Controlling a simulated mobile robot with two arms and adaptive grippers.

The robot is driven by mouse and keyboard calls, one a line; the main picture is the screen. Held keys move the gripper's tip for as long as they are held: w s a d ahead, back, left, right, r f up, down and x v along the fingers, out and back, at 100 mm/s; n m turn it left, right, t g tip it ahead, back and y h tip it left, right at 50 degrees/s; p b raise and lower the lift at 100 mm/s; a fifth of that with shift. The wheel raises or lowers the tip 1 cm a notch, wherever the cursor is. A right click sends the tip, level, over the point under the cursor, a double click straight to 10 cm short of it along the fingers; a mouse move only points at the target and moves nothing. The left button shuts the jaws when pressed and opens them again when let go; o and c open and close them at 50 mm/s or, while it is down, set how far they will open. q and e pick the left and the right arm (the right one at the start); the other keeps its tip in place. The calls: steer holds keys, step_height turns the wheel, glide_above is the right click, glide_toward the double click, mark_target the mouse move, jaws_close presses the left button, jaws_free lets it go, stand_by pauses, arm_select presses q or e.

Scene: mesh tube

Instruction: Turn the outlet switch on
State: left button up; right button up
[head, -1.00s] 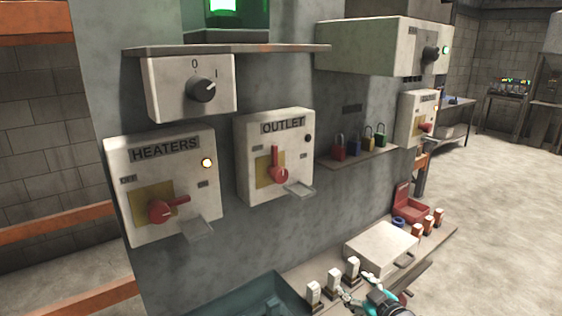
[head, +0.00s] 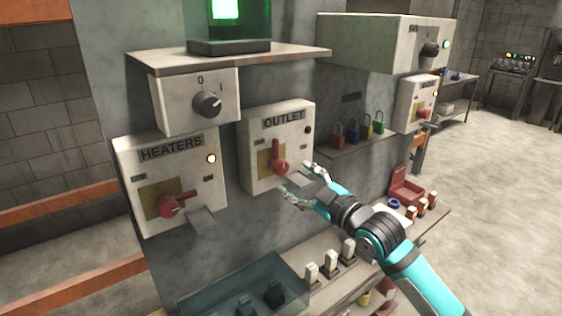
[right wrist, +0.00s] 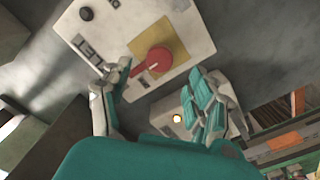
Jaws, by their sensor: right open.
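The OUTLET box (head: 296,152) is a pale box on the grey panel. Its red rotary switch (head: 279,160) has its handle pointing up towards the label, on a yellow plate. The box's round lamp (head: 307,130) is dark. My right gripper (head: 296,178) is open, with its fingers in front of the lower right part of the box. In the right wrist view the red switch (right wrist: 157,61) shows just beyond and between the open fingers (right wrist: 158,76). I cannot tell whether a finger touches it. My left gripper is in neither view.
The HEATERS box (head: 140,170), with a lit lamp and sideways red handle, is close on the left. A knob box (head: 178,115) and ledge (head: 230,57) are above. Several padlocks (head: 352,131) stand on a shelf at right. A teal tray (head: 243,280) lies below.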

mark_target(284, 170)
steer(key=p+x, duration=0.1)
steer(key=x, duration=0.6)
steer(key=shift+w+a+p, duration=0.15)
steer(key=shift+p, duration=0.2)
steer(key=shift+c, duration=0.3)
steer(key=c, duration=1.1)
